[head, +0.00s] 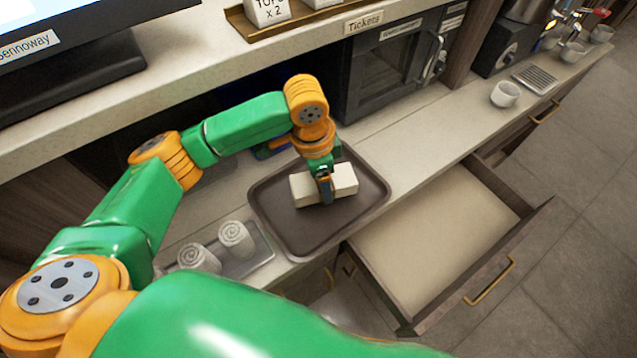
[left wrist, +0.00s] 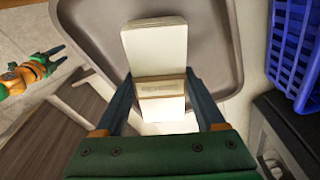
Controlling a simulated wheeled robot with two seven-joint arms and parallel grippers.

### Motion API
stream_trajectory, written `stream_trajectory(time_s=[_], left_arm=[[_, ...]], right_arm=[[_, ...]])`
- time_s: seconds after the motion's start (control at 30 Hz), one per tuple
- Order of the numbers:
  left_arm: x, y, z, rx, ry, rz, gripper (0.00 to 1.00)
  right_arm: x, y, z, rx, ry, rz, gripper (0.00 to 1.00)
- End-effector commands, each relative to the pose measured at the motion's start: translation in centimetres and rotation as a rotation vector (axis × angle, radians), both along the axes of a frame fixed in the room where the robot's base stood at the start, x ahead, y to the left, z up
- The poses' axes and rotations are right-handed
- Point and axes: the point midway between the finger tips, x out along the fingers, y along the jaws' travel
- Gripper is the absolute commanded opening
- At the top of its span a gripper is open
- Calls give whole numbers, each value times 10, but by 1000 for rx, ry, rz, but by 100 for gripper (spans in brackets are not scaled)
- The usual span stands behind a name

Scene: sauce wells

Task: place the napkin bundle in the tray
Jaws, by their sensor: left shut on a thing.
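The napkin bundle (head: 343,180) is a pale, cream block with a band around its middle. My left gripper (head: 325,188) is shut on it near its middle. In the left wrist view the bundle (left wrist: 155,48) lies between the two fingers (left wrist: 160,92), with its band between them. In the head view the bundle is within the outline of the dark brown tray (head: 285,235); I cannot tell whether it touches the tray floor. The tray's rim also shows in the left wrist view (left wrist: 232,40). My right gripper (left wrist: 54,57) shows at the left there, open and empty.
A small grey tray with rolled white towels (head: 236,238) stands left of the brown tray. An open drawer (head: 440,240) juts out below the counter. A black oven (head: 390,65) stands behind. A blue basket (left wrist: 295,50) shows in the left wrist view. A white cup (head: 505,94) stands farther right.

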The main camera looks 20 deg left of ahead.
Motion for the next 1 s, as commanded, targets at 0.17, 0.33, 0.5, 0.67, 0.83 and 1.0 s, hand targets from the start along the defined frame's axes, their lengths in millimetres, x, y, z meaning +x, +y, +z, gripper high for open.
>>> stream_trajectory(time_s=[0.17, 0.33, 0.5, 0.67, 0.83, 1.0], left_arm=[[2, 11, -29, 2, 5, 0, 15], [3, 10, -43, 0, -2, -2, 15], [4, 10, -43, 1, -1, -1, 15], [3, 10, -46, 1, -1, -1, 90], [3, 9, -46, 1, -1, -1, 100], [4, 10, -37, 1, -1, 0, 100]], right_arm=[[1, 0, 10, 0, -2, 0, 50], [1, 0, 11, 1, -2, -1, 50], [1, 1, 10, 1, -3, -1, 50], [2, 1, 10, 1, -3, -1, 50], [2, 1, 10, 2, -4, -1, 50], [2, 1, 16, 2, -4, -1, 50]])
